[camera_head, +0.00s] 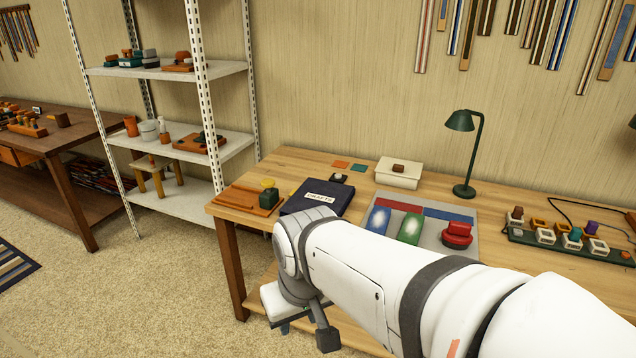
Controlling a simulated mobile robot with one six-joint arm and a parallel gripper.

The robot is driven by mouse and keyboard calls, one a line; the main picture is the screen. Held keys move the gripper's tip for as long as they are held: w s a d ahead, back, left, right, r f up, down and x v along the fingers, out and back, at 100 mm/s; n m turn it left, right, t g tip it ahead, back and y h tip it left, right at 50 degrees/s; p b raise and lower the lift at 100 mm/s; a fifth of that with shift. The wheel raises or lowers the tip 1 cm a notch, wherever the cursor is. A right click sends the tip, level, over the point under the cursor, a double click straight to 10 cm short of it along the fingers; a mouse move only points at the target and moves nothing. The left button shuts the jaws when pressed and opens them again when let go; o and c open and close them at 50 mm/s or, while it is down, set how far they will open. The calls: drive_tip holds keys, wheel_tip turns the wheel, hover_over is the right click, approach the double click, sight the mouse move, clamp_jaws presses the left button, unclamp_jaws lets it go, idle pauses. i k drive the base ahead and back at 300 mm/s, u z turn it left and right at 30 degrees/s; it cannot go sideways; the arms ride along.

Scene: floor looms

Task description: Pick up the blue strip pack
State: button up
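A blue pack with a whitish patch (378,219) lies on a grey board (433,241) on the wooden table; it looks like the blue strip pack. A green pack with a similar pale patch (411,228) lies to its right. My white arm crosses in front of the table and hides the front of the board. My gripper (302,326) hangs low at the table's front edge, below and left of the blue pack and apart from it. Its fingers are partly hidden, and I cannot tell whether they are open.
A navy labelled box (318,197), an orange tray (250,199), a white box (398,173) and a green lamp (466,150) stand around the board. A red object (457,235) sits on its right. A dark rack (570,243) holds several small items. A shelf unit (184,137) stands left.

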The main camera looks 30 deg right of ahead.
sight(378, 221)
drive_tip(key=z, duration=0.55)
drive_tip(key=i, duration=1.5)
drive_tip(key=z, duration=0.45)
drive_tip(key=k, duration=0.85)
drive_tip(key=z, duration=0.15)
drive_tip(key=i, duration=0.85)
drive_tip(key=u, duration=0.05)
